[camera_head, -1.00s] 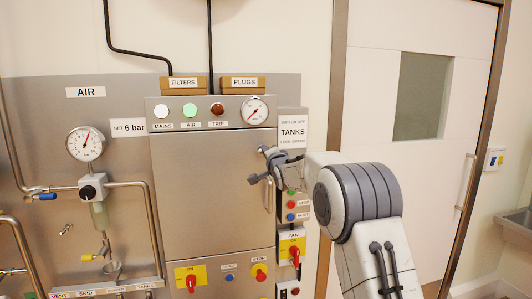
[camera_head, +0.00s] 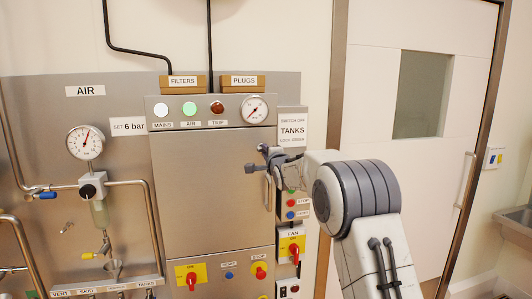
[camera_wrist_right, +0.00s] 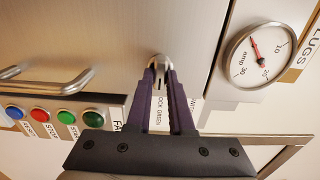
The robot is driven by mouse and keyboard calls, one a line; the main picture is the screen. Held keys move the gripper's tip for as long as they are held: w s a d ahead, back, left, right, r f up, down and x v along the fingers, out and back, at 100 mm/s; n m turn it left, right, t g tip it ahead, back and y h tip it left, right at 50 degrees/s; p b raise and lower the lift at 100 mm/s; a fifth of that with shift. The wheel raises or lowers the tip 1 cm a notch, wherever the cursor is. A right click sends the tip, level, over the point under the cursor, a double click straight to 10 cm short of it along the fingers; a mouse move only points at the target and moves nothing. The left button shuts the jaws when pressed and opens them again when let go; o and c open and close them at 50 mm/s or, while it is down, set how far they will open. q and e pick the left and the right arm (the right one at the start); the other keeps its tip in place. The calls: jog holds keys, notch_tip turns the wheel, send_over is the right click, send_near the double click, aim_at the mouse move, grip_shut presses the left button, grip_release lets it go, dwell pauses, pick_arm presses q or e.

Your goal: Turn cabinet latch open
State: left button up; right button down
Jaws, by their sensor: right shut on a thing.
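The steel cabinet door (camera_head: 205,190) is closed flat in the middle of the head view. Its latch (camera_wrist_right: 159,63) shows in the right wrist view as a small rounded metal piece on the door near its edge. My right gripper (camera_head: 258,160) is at the upper right edge of the door. In the wrist view its two dark fingers (camera_wrist_right: 161,75) are closed around the latch, hiding its sides. The latch's exact angle is hard to tell. My left gripper is in neither view.
A metal bar handle (camera_wrist_right: 45,85) stands out from the door below the latch. A gauge (camera_head: 255,109) sits above the door. Push buttons (camera_head: 291,209) and the red fan switch (camera_head: 294,249) are close to my right arm.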

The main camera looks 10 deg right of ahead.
jog(key=c, duration=0.8)
grip_release()
jog(key=shift+d, duration=0.1)
jog(key=s+b, duration=0.5)
jog(key=s, duration=0.5)
jog(key=shift+s, duration=0.2)
